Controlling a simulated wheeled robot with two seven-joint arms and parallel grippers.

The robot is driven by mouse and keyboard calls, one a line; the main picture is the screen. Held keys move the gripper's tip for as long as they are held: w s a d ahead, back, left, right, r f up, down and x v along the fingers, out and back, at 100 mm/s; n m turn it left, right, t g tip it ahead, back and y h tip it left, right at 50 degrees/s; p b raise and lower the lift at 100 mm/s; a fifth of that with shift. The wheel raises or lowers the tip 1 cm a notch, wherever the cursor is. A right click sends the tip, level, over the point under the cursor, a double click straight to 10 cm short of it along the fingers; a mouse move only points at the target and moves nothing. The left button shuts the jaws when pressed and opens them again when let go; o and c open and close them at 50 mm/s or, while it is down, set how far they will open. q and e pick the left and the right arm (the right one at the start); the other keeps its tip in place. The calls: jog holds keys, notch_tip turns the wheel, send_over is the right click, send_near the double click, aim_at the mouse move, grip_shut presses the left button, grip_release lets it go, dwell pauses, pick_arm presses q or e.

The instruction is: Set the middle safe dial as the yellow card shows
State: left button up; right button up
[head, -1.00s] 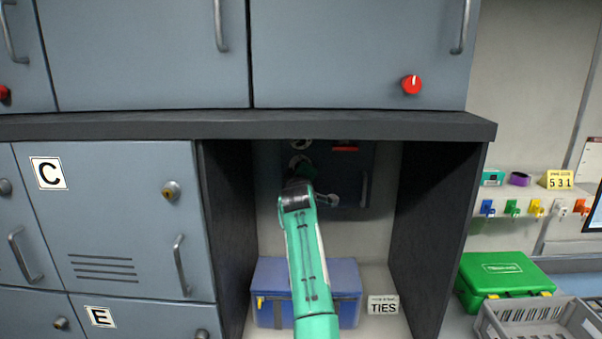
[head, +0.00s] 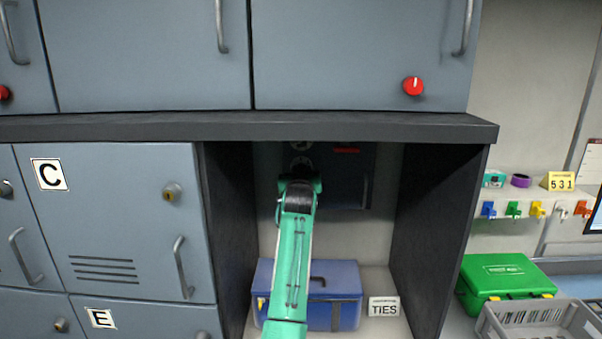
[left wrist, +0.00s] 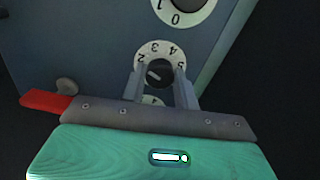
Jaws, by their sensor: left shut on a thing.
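The dark blue safe (head: 352,180) stands in the back of the open niche, in shadow. Its upper dial (head: 300,146) shows above my left arm; the middle dial is mostly hidden behind my wrist in the head view. In the left wrist view, which is upside down to the safe, the middle dial (left wrist: 153,48) shows a white ring with 2, 3, 4 and 5. Another dial (left wrist: 200,12) shows 0 and 1. The yellow card (head: 561,181) reads 5 3 1. My right gripper is out of view.
The niche's dark side walls and the shelf edge (head: 250,131) above surround my left arm. A blue box (head: 345,281) and a TIES sign (head: 384,307) stand below. A red bar (head: 346,150) is on the safe. A green case (head: 503,275) and grey crate stand right.

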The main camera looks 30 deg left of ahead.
pick_arm(q)
jog(key=shift+a+r+m+p, duration=0.15)
jog(key=shift+m+p, duration=0.3)
jog(key=shift+m, duration=1.45)
jog(key=shift+d+r+m+p, duration=0.1)
jog(key=shift+m+p, duration=0.3)
jog(key=shift+m, duration=1.5)
jog(key=o, duration=0.9)
jog(key=shift+f, duration=0.1)
jog(key=shift+o, duration=0.3)
jog(key=shift+f, duration=0.1)
